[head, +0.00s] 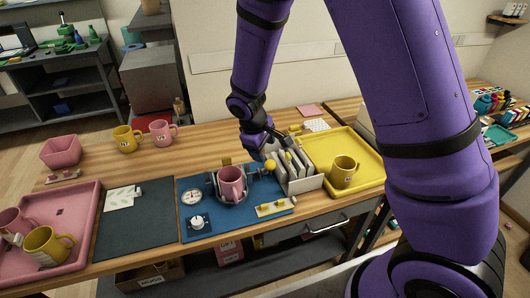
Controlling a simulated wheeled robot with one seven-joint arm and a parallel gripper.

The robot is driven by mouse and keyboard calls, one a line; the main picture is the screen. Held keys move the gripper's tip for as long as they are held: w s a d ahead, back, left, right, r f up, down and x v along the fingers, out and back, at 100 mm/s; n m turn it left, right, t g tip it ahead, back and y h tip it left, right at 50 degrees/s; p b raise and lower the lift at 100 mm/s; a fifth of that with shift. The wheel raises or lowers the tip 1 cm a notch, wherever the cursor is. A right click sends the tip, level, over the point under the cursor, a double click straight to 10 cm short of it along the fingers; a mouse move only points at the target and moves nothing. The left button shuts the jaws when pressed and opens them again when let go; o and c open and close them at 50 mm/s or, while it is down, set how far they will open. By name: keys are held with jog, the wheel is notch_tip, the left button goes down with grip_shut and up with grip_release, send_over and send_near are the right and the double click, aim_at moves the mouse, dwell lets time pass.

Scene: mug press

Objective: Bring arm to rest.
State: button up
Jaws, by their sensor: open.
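My purple arm reaches down from the upper right, and my gripper (268,149) hangs low over the wooden table, just behind the press and a rack. It is open, with no object visible in it. Its fingertips are small and partly hard to make out. A pink mug (231,184) stands in the grey mug press (249,176) on a blue mat (270,212). A yellow ball-shaped knob (270,165) sits at the press's right side, close below my gripper. Whether the gripper touches it I cannot tell.
A rack of upright plates (294,172) stands beside the press. A yellow tray (318,140) holds a yellow mug (344,172). A pink tray (82,205) at left holds mugs. Two mugs (127,139) stand behind. A dark mat (140,225) is mostly clear.

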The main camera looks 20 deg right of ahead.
jog(key=shift+r, duration=0.15)
dwell(0.3)
jog(key=s+d+r+m+t+y, duration=0.15)
jog(key=s+d+r, duration=0.3)
jog(key=r, duration=0.55)
jog(key=s+d+r+m+y, duration=0.1)
jog(key=s+d+r+m, duration=0.3)
jog(key=r, duration=0.7)
jog(key=s+d+r+m+t, duration=0.1)
jog(key=s+r, duration=0.3)
jog(key=s, duration=0.5)
jog(key=s+d+r+m+t, duration=0.1)
jog(key=s+r, duration=0.3)
jog(key=s, duration=0.5)
jog(key=shift+s+r+m+y, duration=0.3)
jog(key=shift+s+m+y, duration=0.05)
jog(key=shift+m, duration=0.1)
